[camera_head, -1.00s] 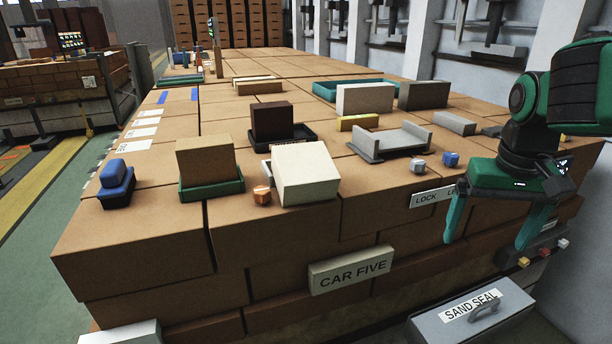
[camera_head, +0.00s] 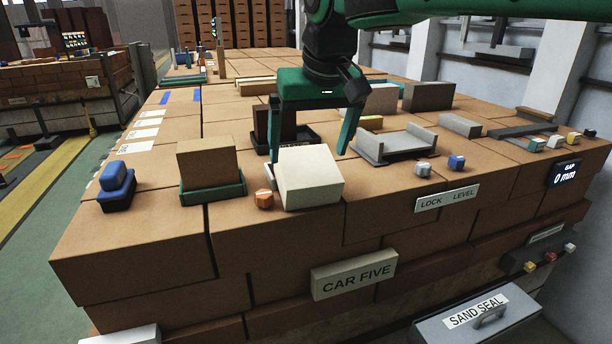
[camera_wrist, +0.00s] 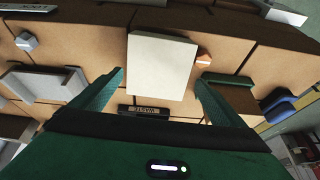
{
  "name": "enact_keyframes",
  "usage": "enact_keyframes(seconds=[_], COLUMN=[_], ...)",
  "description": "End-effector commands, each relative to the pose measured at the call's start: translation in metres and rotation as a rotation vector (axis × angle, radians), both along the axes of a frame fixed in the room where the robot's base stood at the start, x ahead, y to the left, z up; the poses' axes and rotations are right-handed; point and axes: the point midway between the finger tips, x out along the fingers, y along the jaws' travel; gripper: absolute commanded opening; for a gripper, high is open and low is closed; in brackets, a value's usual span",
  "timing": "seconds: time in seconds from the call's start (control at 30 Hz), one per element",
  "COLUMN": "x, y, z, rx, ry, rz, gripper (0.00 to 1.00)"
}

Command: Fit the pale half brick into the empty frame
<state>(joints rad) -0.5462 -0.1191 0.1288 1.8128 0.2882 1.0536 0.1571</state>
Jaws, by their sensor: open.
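The pale half brick (camera_head: 309,178) sits near the front edge of the brick-topped stack, above the CAR FIVE plate. In the wrist view the pale brick (camera_wrist: 160,66) lies ahead, between the two finger lines. My gripper (camera_head: 310,156) is open and empty, with its fingers pointing down above and behind the pale brick; I cannot tell whether they touch it. A grey frame (camera_head: 398,149) with two raised ends stands empty to the right of the brick. The frame also shows at left in the wrist view (camera_wrist: 46,86).
An orange cube (camera_head: 264,199) is close on the brick's left. A tan brick in a green tray (camera_head: 213,191) stands further left. A dark brick and tray (camera_head: 302,137) are behind the gripper. White and blue cubes (camera_head: 456,162) lie before the grey frame. A WASTE label (camera_wrist: 153,110) shows.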

Motion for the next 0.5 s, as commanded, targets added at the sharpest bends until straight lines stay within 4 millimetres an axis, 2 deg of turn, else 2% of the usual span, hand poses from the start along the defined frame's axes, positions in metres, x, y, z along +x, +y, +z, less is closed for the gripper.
enact_keyframes(seconds=[0.13,0.37,0.5], x=[0.008,0.014,0.018], y=[-0.002,-0.002,-0.001], z=[-0.021,-0.035,-0.051], rx=[-0.002,0.000,-0.001], ry=[0.003,0.001,0.002], rz=[-0.006,-0.008,-0.009], gripper=[0.94,0.94,0.94])
